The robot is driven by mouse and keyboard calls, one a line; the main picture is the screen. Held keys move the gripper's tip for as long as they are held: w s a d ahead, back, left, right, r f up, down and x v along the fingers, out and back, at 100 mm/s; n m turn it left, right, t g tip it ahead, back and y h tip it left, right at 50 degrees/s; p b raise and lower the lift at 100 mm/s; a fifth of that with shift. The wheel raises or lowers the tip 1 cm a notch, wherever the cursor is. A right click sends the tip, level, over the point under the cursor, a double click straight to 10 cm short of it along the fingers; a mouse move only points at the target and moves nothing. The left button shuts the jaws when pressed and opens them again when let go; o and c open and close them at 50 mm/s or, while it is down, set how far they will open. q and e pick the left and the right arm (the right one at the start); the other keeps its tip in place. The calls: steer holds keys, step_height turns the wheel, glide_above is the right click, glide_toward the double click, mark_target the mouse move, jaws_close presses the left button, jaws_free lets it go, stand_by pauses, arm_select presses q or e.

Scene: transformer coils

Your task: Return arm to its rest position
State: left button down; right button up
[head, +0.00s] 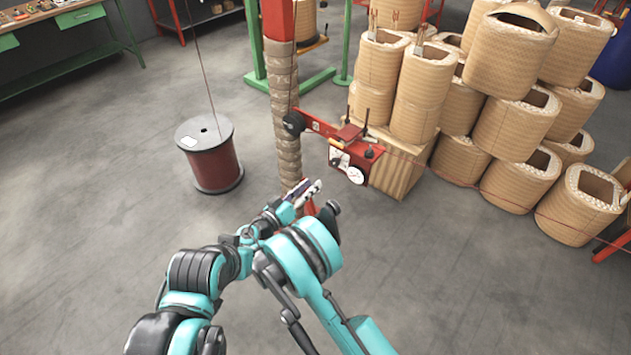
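My teal and black arm links (312,245) rise from the bottom edge to the middle of the head view.
A tan-wrapped red column (284,110) stands just beyond. A red device (352,158) is mounted right of it. A dark red spool (212,160) stands on the floor at left. Tan coils (515,125) are stacked at right. Open floor (80,220) lies at left.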

stand_by(0.5)
steer(key=d+r+g+y, duration=0.2)
steer(key=d+r+g, duration=0.1)
steer(key=d+r, duration=0.55)
steer(key=s+d+r+n+g+y, duration=0.1)
steer(key=s+d+r+g, duration=0.15)
steer(key=d, duration=0.35)
steer(key=s+d+r+g+y, duration=0.1)
steer(key=s+d, duration=0.3)
steer(key=d, duration=0.2)
steer(key=s+d+y, duration=0.2)
steer(key=s+y, duration=0.1)
steer(key=s, duration=0.8)
steer(key=s+d+y, duration=0.2)
steer(key=s+y, duration=0.1)
steer(key=s, duration=0.9)
steer(key=shift+s+d+g+y, duration=0.15)
steer(key=shift+s+g+y, duration=0.15)
steer(key=shift+g, duration=0.15)
